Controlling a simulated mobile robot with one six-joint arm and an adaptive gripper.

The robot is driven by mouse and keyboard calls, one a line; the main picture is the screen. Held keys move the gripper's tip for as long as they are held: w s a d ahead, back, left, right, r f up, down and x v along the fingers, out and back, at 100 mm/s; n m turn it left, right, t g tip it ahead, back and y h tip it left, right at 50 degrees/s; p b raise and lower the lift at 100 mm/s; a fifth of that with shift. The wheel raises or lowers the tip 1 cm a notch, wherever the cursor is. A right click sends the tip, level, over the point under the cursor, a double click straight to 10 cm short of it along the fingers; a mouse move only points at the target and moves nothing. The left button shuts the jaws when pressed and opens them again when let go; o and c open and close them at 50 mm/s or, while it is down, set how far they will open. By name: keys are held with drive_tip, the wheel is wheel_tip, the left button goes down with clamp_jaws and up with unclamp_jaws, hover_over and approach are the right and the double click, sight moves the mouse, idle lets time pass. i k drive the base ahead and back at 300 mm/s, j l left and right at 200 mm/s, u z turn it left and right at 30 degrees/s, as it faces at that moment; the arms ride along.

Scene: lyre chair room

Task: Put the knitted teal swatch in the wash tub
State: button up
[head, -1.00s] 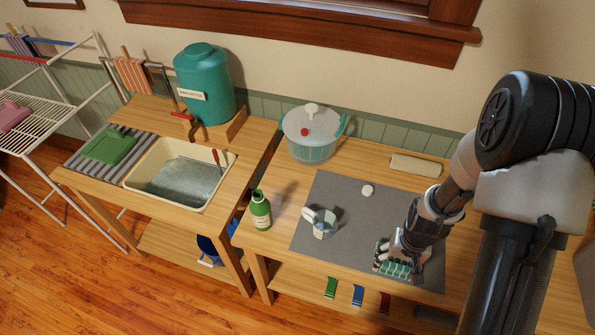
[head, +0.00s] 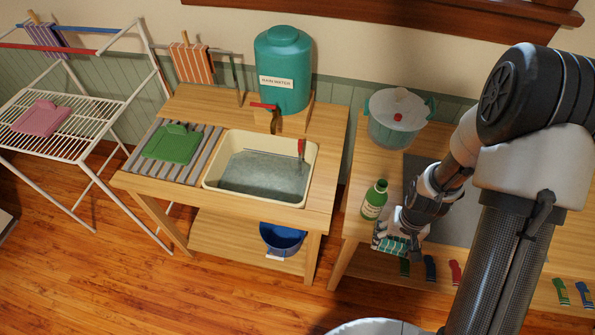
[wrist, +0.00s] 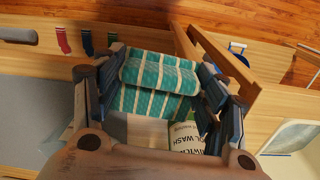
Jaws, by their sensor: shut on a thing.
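The knitted teal swatch, with pale stripes, is pinched in my gripper (head: 397,238). In the head view the swatch (head: 384,243) hangs folded near the front edge of the right table, just below the green bottle. In the wrist view the folded swatch (wrist: 158,75) spans the gap between the two fingers. The wash tub (head: 212,178) is a cream basin with water in it, set in the left table. It lies to the left of my gripper, across the gap between the tables. A red-handled tool stands at its right side.
The green bottle (head: 374,199) stands close to my gripper; its label shows in the wrist view (wrist: 186,138). A teal rain water tank (head: 283,75) with a tap stands behind the tub. A spinner (head: 397,118) stands behind.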

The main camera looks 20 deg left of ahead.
sight(257, 188)
drive_tip(key=j+z, duration=0.1)
drive_tip(key=j, duration=0.65)
drive_tip(key=k+j+z, duration=0.1)
drive_tip(key=j, duration=0.7)
drive_tip(key=k+j+z, duration=0.1)
drive_tip(key=j, duration=0.65)
drive_tip(key=i+j, duration=0.25)
drive_tip(key=i+j+z, duration=0.1)
drive_tip(key=j, duration=0.35)
drive_tip(key=i, duration=0.1)
